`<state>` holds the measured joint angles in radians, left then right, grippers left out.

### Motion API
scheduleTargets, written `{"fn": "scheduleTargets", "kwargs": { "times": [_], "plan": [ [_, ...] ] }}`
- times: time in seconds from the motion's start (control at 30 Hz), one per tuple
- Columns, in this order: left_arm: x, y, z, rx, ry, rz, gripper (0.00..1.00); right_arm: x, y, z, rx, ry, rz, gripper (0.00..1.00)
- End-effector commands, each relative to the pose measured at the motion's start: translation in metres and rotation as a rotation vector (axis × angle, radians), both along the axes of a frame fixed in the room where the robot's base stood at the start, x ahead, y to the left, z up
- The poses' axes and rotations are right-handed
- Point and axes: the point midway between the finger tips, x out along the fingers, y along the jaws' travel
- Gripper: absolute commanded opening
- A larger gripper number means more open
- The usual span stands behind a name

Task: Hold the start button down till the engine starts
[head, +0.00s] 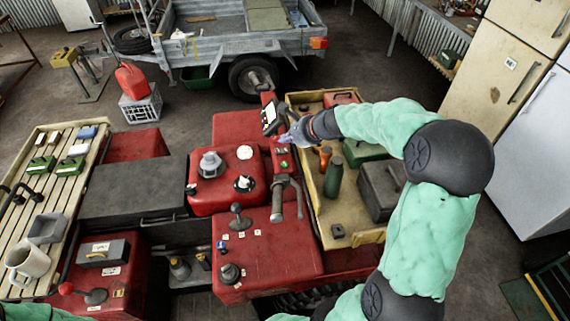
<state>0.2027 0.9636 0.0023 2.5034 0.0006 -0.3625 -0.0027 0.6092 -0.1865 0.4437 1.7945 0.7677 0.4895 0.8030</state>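The red quad (265,255) fills the middle of the view, with a handlebar grip (277,200) pointing toward me. A small red panel beyond the grip carries a green button (284,164) and a red spot just above it. I cannot tell for sure which is the start button. My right gripper (287,138) reaches in from the right, just beyond these buttons. It is small and partly hidden by its wrist, so I cannot tell if its fingers are open or touch anything. My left gripper is out of view.
A small screen (271,114) stands close beside the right gripper. A tan tray (347,205) on the right holds a green bottle (333,178) and a dark box (381,189). A slatted rack (20,165) with a mug (27,262) is at left. A trailer (225,35) stands behind.

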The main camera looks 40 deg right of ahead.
Motion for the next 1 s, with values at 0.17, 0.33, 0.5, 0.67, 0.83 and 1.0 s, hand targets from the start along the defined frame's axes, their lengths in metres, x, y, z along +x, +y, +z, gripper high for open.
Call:
{"fn": "scheduleTargets", "kwargs": {
  "times": [0.17, 0.33, 0.5, 0.67, 0.83, 1.0],
  "plan": [
    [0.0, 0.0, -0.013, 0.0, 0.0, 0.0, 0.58, 0.0, 0.0, -0.015, 0.001, 0.001, 0.0, 0.0],
    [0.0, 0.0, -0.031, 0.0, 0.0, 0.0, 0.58, 0.0, 0.0, -0.034, 0.001, 0.001, 0.0, 0.0],
    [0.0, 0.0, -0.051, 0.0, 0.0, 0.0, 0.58, 0.0, 0.0, -0.056, 0.0, 0.001, 0.001, 0.0],
    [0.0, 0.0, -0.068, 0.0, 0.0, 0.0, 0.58, 0.0, 0.0, -0.074, 0.0, 0.001, 0.001, 0.0],
    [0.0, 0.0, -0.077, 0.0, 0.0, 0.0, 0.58, 0.0, 0.0, -0.085, 0.0, 0.001, 0.001, 0.0],
    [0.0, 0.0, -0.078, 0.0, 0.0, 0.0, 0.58, 0.0, 0.0, -0.086, 0.0, 0.0, 0.0, 0.0]
  ]
}}
